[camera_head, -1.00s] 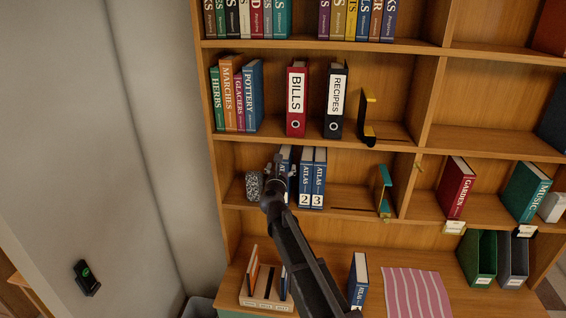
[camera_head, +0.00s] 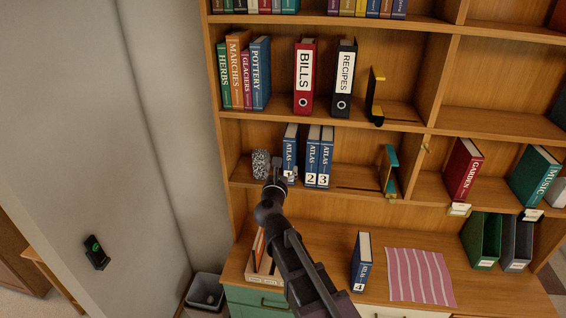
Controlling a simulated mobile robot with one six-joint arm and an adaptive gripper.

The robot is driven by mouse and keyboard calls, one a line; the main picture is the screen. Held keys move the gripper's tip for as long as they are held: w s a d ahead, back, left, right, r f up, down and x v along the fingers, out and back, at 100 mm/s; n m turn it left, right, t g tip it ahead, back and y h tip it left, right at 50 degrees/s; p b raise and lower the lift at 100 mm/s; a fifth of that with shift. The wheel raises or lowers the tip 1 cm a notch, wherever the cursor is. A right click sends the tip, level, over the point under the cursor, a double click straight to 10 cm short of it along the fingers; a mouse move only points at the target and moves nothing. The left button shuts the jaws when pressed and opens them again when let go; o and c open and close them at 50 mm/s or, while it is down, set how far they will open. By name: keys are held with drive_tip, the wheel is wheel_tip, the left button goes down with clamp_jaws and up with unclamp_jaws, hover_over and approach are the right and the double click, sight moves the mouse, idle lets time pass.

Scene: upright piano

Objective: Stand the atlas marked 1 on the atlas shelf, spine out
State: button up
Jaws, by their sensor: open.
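The atlas marked 1 (camera_head: 290,145) is a blue book standing upright on the atlas shelf (camera_head: 345,184), with its spine and white number label facing out. Atlas 2 (camera_head: 312,158) and atlas 3 (camera_head: 326,158) stand to its right, with a small gap between 1 and 2. My gripper (camera_head: 284,178) is open just in front of the lower spine of atlas 1. Whether it touches the book I cannot tell. My gripper hides part of the lower left of atlas 1.
A speckled grey block (camera_head: 261,163) stands left of atlas 1. A teal bookend (camera_head: 389,168) stands at the shelf's right. Atlas 4 (camera_head: 361,262) stands on the desk beside a striped cloth (camera_head: 420,276). Binders and books fill part of the shelf above.

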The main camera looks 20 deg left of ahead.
drive_tip(key=shift+s+d, duration=0.15)
drive_tip(key=shift+s, duration=0.25)
idle(0.4)
drive_tip(key=w+d+f+n+g+y+b, duration=0.15)
drive_tip(key=d+f+n+g+b, duration=0.3)
drive_tip(key=d+f+n, duration=0.7)
drive_tip(key=w+d+f+n+g+y+b, duration=0.1)
drive_tip(key=d+f+n+g+y+b, duration=0.3)
drive_tip(key=d+f+n, duration=0.7)
drive_tip(key=s+d+f+n+g+h+b, duration=0.2)
drive_tip(key=s+d+f+n+g+h, duration=0.1)
drive_tip(key=d, duration=0.5)
drive_tip(key=s+d+f+n+g+h+b, duration=0.1)
drive_tip(key=s+d+f+n+g+h, duration=0.2)
drive_tip(key=d, duration=0.6)
drive_tip(key=s+d+f+n+g+h+b, duration=0.2)
drive_tip(key=s+d+f+n+g+h, duration=0.1)
drive_tip(key=s+d, duration=0.4)
drive_tip(key=shift+d+f+n+h+b, duration=0.4)
drive_tip(key=shift+d+f+n, duration=0.3)
drive_tip(key=shift+f+n, duration=0.2)
